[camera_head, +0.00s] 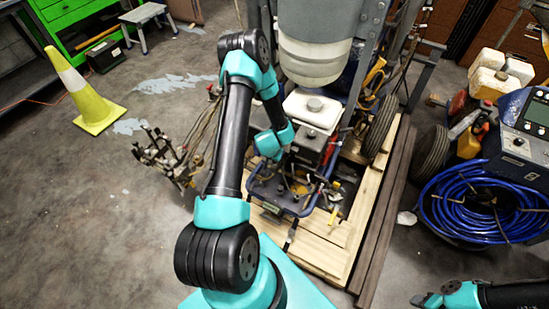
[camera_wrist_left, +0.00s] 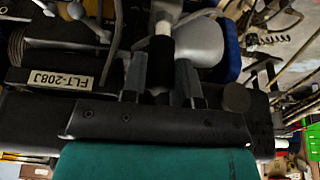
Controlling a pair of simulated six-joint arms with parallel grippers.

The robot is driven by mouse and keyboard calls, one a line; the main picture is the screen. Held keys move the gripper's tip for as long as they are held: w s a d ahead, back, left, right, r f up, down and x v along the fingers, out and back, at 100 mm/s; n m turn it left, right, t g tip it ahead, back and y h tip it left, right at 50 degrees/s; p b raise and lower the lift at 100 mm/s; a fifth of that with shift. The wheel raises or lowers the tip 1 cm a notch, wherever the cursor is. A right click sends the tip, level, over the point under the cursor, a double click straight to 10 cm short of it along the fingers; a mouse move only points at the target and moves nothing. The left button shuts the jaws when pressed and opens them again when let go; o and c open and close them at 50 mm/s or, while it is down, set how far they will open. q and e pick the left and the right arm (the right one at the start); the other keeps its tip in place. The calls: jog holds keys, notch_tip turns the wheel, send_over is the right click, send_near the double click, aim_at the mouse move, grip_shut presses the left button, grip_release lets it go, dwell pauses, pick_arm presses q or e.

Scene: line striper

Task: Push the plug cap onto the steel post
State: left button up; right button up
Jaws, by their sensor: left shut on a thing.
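My left gripper (camera_wrist_left: 160,68) is shut on a short black cylindrical piece, which looks like the plug cap (camera_wrist_left: 161,50), held between its two grey fingers in the left wrist view. A pale metal rod, perhaps the steel post (camera_wrist_left: 163,18), shows in line with the black piece. I cannot tell whether the cap sits on it or only lines up with it. In the head view my left arm reaches down to the striper machine (camera_head: 313,110), and its fingers and the cap are not clear there. My right gripper (camera_head: 424,300) shows small at the bottom right, away from the machine.
A black bar with an FLT-208J label (camera_wrist_left: 54,79) lies close beside my left gripper. The striper stands on a wooden pallet (camera_head: 322,250). A blue hose coil (camera_head: 485,205) is at the right and a yellow cone (camera_head: 92,100) at the left. Open floor lies at left.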

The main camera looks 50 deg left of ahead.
pick_arm(q)
jog(key=shift+r, duration=0.2)
dwell(0.3)
jog(key=shift+r, duration=1.9)
